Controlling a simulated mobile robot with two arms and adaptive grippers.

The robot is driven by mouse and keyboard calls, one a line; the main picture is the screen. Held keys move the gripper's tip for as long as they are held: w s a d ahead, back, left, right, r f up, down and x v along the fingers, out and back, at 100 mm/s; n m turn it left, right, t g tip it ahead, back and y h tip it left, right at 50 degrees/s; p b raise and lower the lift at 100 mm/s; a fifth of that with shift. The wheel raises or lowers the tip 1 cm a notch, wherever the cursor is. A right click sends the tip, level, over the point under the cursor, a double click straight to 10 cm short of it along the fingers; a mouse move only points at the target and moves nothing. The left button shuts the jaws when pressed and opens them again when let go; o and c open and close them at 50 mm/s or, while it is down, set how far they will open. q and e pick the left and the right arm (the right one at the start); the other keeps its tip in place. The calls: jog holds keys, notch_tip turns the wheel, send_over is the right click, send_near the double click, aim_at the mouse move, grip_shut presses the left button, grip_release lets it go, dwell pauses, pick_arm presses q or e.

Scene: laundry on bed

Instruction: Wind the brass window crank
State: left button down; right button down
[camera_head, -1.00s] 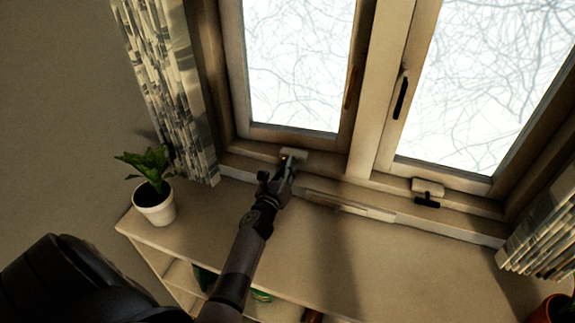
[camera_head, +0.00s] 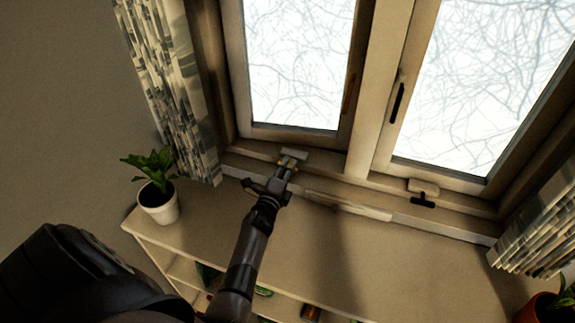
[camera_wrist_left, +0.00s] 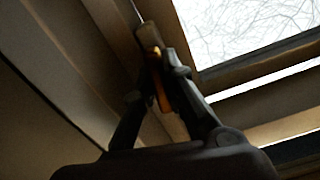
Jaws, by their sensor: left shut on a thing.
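The brass window crank (camera_wrist_left: 158,84) shows as a small orange-gold piece between the fingers in the left wrist view. Its pale housing (camera_head: 294,155) sits on the sill below the left window pane. My left gripper (camera_head: 288,164) reaches up to that housing from the front and is shut on the crank. It also shows in the left wrist view (camera_wrist_left: 166,80), with a finger on each side of the brass piece. The gripper hides most of the crank in the head view. My right gripper is not in view.
A dark crank (camera_head: 423,201) sits below the right window. A potted plant (camera_head: 158,200) stands on the white shelf top (camera_head: 290,260), left of my arm. Patterned curtains (camera_head: 172,85) hang at both sides. The shelf top right of my arm is clear.

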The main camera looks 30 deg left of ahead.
pick_arm(q)
jog(key=shift+f+n+p, duration=0.1)
jog(key=shift+n+p, duration=0.2)
jog(key=shift+n, duration=0.7)
jog(key=c, duration=1.6)
grip_release()
jog(key=shift+c, duration=0.2)
jog(key=shift+s, duration=0.15)
jog(key=v, duration=0.7)
jog(key=shift+s, duration=0.15)
